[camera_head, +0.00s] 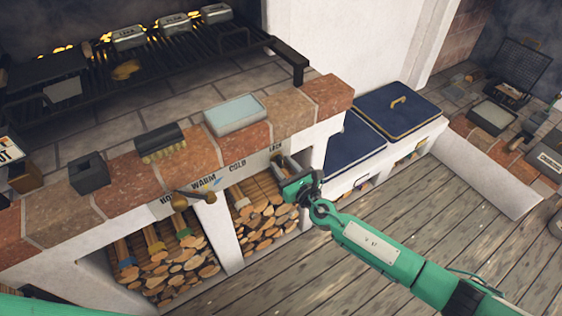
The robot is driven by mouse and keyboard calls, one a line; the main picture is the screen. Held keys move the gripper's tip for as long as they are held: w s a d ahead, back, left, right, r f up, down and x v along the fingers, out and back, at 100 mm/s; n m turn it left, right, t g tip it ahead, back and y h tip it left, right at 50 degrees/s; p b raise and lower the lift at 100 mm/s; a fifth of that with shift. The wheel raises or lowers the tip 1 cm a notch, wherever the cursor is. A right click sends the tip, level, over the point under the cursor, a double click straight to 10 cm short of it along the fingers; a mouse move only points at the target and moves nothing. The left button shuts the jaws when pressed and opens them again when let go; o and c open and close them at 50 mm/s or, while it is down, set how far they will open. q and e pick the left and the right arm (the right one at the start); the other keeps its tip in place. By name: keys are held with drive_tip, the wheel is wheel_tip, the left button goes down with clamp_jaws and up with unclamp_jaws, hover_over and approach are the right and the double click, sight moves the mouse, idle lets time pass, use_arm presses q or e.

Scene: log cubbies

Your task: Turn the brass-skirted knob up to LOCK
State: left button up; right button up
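A pale strip (222,179) on the front edge of the brick counter carries the words HOT, partly covered, then WARM, COLD and LOCK at its right end. My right gripper (286,167) is just below LOCK, well right of the brass piece. Its grey fingers look apart, with nothing clearly between them. My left gripper is out of view.
Stacked logs (262,210) fill the cubbies under the counter. A grill (175,65) with metal tins is behind. The plank floor (400,215) is clear.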

drive_tip(key=v, duration=0.7)
idle(0.4)
